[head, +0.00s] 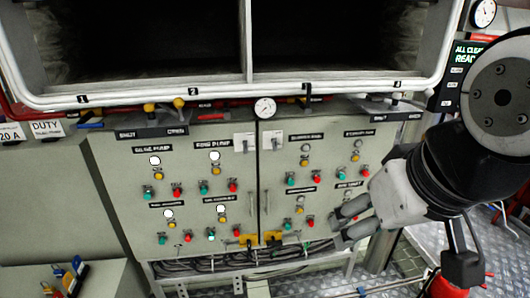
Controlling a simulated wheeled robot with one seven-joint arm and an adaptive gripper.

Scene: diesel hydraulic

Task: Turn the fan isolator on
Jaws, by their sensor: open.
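A grey-green control cabinet (125,190) fills the middle of the head view. It carries labelled groups of lamps and green, red and yellow buttons. Two yellow fittings, one at the left (248,240) and one at the right (272,238), sit at the lower middle edge of its doors. The labels are too small to read surely, so I cannot tell which control is the fan isolator or its position. My gripper (340,227) is open and empty, in front of the right door's lower right part. It hides part of the panel there. I cannot tell its distance from the door.
A white pipe rail (150,97) and a round gauge (264,108) run above the cabinet. Levers with yellow knobs (149,107) stand at the upper left. Cables (215,262) hang below the doors. A tool rack (70,278) is at the lower left. Checker-plate floor (425,265) shows at the right.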

